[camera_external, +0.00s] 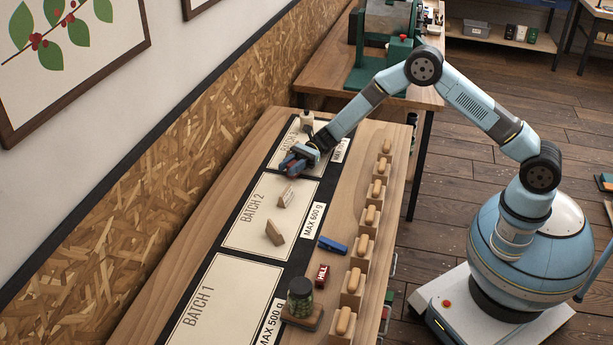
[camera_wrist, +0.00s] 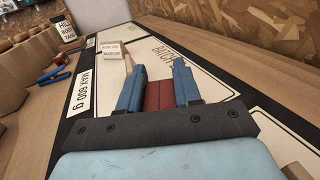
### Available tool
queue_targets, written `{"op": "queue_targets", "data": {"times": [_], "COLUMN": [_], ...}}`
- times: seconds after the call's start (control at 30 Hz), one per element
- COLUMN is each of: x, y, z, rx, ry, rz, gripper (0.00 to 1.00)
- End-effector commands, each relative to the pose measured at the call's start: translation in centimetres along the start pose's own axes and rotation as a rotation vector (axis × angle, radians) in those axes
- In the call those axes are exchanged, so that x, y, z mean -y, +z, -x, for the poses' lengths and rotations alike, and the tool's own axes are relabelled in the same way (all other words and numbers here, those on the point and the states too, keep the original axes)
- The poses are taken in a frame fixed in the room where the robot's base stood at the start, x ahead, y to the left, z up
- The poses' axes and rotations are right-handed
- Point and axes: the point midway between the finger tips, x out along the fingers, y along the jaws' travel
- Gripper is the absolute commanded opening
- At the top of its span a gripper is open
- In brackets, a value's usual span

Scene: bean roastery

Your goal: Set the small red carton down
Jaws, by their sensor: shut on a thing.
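The small red carton (camera_wrist: 158,95) is between the two blue fingers of my gripper (camera_wrist: 158,88) in the wrist view. The fingers are shut on its sides. In the external view my gripper (camera_external: 290,163) is low over the far part of the mat, near the border between the BATCH 2 panel (camera_external: 250,222) and the far batch panel (camera_external: 292,142). The carton is mostly hidden there by the fingers. I cannot tell whether its underside touches the mat.
Two tan cards (camera_external: 286,197) (camera_external: 275,232) stand on BATCH 2. A small pale item (camera_external: 306,120) stands on the far panel. BATCH 1 (camera_external: 230,295) is clear.

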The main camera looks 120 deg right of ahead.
Motion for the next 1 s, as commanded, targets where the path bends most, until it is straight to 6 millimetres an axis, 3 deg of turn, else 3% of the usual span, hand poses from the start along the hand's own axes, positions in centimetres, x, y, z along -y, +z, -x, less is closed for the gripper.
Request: {"op": "queue_targets", "data": {"times": [0.1, 0.4, 0.43, 0.6, 0.7, 1.0], "x": [0.0, 0.0, 0.0, 0.0, 0.0, 0.02], "y": [-0.9, -1.06, -1.1, -1.06, -1.06, -0.84], "z": [0.01, 0.03, 0.02, 0.03, 0.03, 0.15], "rx": [0.0, 0.001, 0.001, 0.0, 0.0, 0.0], "ry": [0.0, 0.0, 0.0, 0.0, 0.0, -0.001], "rz": [0.001, 0.001, 0.001, 0.002, 0.001, 0.001], "gripper": [0.04, 0.04, 0.34, 0.5, 0.59, 0.59]}}
